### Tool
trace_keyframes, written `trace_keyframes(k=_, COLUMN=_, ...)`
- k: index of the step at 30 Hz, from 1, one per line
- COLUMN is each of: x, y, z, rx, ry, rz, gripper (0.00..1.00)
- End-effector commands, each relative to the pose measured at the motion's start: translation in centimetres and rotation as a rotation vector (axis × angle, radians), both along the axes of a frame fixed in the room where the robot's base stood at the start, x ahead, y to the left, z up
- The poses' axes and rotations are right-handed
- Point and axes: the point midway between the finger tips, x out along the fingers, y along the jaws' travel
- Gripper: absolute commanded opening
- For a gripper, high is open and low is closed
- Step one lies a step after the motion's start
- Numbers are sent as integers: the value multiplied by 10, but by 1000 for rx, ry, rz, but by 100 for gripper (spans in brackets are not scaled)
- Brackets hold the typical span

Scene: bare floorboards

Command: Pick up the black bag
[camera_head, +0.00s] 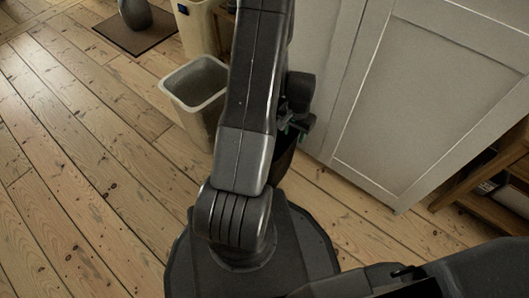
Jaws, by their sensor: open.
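A dark object (284,162) stands on the floor just behind my arm, close to the white cabinet. It may be the black bag, but my arm hides most of it and its shape is unclear. My gripper (294,130) is open and partly hidden behind my arm. It appears right above the dark object in the picture. I cannot tell whether they touch.
A pale open bin (199,82) stands left of my arm, with another light container (195,25) behind it. A dark rounded object (135,12) sits on a brown mat (143,40). The white cabinet (430,90) and a wooden shelf (490,180) bound the right. Floor at left is clear.

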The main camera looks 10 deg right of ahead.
Motion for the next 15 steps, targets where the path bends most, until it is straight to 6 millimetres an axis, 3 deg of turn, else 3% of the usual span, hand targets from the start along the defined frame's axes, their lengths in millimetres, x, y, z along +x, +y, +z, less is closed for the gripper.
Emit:
trace_keyframes(k=7, x=6, y=0, z=-40, rx=2, ry=3, rz=-1, gripper=43)
trace_keyframes(k=15, x=6, y=0, z=-41, rx=0, ry=0, rz=0, gripper=41)
